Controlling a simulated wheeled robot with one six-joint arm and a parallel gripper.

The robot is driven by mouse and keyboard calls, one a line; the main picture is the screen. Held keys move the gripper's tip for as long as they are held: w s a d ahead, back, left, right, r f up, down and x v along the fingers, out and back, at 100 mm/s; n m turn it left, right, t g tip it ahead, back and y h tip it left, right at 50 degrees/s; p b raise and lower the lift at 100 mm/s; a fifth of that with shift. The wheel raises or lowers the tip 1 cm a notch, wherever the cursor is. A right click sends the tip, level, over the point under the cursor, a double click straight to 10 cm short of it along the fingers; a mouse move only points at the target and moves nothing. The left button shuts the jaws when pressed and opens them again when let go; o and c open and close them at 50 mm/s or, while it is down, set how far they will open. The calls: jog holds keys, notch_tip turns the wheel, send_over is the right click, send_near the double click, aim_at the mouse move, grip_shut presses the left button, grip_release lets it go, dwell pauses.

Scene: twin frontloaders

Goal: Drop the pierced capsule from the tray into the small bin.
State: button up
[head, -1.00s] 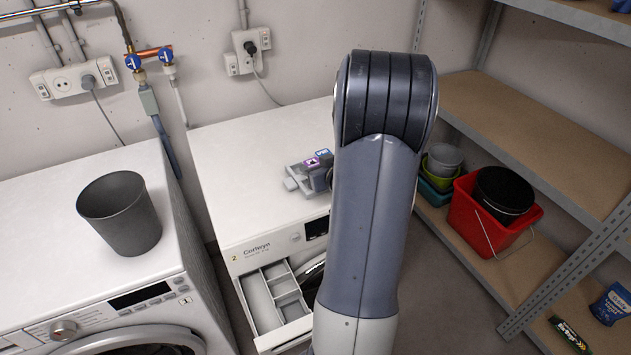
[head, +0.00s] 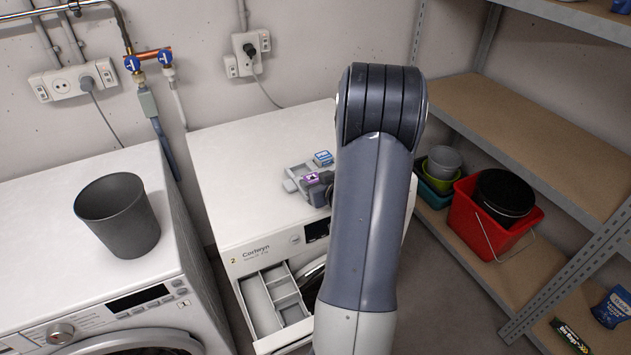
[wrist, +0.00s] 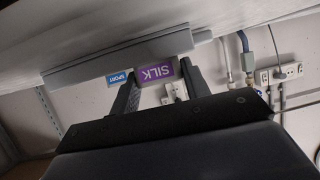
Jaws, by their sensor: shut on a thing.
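My gripper (wrist: 160,84) is shut on a purple capsule labelled SILK (wrist: 155,73). The purple capsule also shows in the head view (head: 312,178), at the front of the grey tray (head: 291,185). I cannot tell whether it still touches the tray. A blue capsule labelled SPORT (wrist: 121,78) is behind it, at the tray's back in the head view (head: 323,158). No piercing is visible on either capsule. In the head view my arm hides most of my gripper. The small dark grey bin (head: 118,220) stands upright on the left machine.
The tray is on the right white machine (head: 250,150), whose detergent drawer (head: 272,300) is open. A gap separates the two machines. The right machine's top is clear left of the tray.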

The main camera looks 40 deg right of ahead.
jog(key=o, duration=1)
jog(key=shift+s, duration=0.1)
